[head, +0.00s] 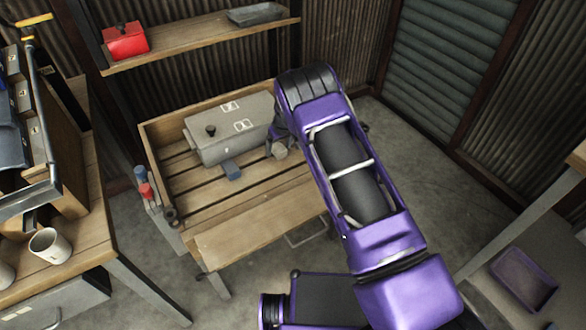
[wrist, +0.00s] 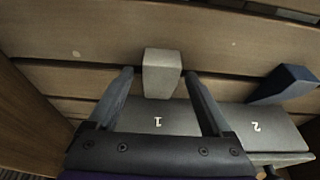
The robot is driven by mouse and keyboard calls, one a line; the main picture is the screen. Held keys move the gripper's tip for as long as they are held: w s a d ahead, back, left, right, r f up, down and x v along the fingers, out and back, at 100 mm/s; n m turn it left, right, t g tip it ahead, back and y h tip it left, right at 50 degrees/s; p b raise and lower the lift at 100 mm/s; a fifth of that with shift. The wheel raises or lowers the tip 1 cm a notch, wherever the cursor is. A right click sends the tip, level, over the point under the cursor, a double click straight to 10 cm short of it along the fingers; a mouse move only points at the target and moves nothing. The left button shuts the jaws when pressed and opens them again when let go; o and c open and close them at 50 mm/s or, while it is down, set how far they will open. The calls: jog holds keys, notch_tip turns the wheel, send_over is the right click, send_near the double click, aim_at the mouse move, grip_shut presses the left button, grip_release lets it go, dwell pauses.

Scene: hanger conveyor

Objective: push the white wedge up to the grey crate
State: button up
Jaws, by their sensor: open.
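The white wedge (wrist: 161,76) stands on the slatted bench top, between the two spread fingers of my gripper (wrist: 158,78) in the wrist view. Gaps show between it and both fingers. In the head view the wedge (head: 280,151) shows just below my gripper, near the right end of the grey crate (head: 215,147). The crate also shows in the wrist view (wrist: 175,119), with marks 1 and 2 on it, partly hidden by my gripper. The wedge's lower edge in that view lies close to the crate; I cannot tell whether they touch.
A blue wedge (head: 232,170) lies in front of the crate, and it also shows at the right of the wrist view (wrist: 286,84). The bench (head: 240,238) has raised wooden sides at left and back. Its front part is clear. Red and blue bottles (head: 146,190) hang outside its left side.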

jog(key=shift+r, duration=0.1)
jog(key=p+v, duration=0.2)
jog(key=v, duration=1.5)
jog(key=shift+s, duration=0.15)
jog(key=shift+r, duration=0.1)
